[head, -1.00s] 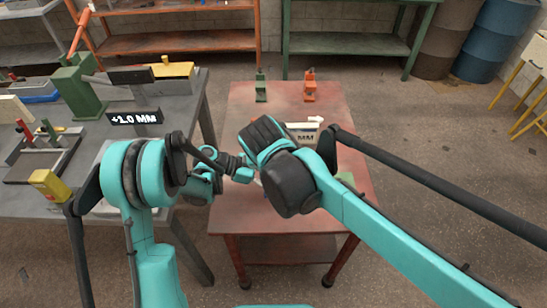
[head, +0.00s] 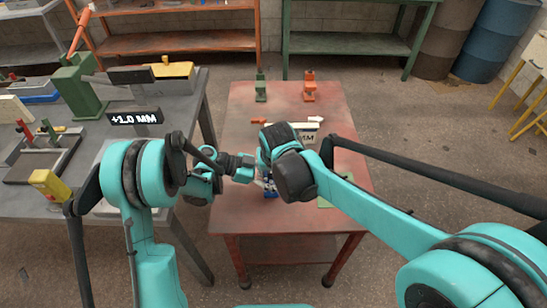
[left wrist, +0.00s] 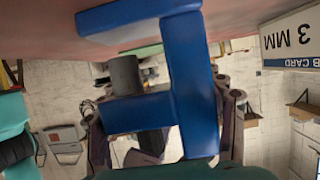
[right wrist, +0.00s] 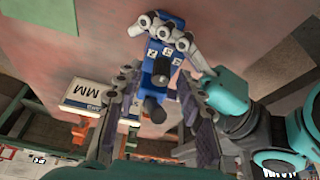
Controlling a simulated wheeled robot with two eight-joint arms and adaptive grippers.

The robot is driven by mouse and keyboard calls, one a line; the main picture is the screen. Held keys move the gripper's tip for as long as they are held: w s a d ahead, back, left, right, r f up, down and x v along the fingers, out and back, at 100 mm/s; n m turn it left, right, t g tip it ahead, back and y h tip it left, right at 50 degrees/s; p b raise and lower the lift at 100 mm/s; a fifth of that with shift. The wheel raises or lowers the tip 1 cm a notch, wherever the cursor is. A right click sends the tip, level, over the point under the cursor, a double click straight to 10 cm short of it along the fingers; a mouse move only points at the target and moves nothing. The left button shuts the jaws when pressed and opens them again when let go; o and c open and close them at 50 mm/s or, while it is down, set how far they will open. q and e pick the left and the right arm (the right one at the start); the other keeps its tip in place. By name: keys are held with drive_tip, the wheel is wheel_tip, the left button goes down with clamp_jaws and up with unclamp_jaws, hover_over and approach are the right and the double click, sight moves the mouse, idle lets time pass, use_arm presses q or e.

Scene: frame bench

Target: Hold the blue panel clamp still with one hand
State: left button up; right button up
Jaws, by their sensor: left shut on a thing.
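The blue panel clamp (head: 270,187) stands on the red table and is partly covered by my arms in the head view. It fills the middle of the left wrist view (left wrist: 190,85), with a dark grey cylinder on its side. My left gripper (right wrist: 160,28) is shut on its blue body, as the right wrist view shows. My right gripper (right wrist: 154,82) is open, its fingers on either side of the clamp's dark knob end (right wrist: 153,110). I cannot tell whether they touch it. My right gripper's tips are hidden in the head view.
A white 3 MM card block (head: 306,132) stands behind the clamp on the red table (head: 235,210). A green clamp (head: 261,88) and an orange one (head: 309,86) stand at the table's far edge. A grey bench (head: 40,225) with tools is at the left.

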drive_tip(key=v, duration=1.1)
drive_tip(key=shift+s+r, duration=0.2)
drive_tip(key=shift+r, duration=0.05)
use_arm(q)
drive_tip(key=o, duration=1.7)
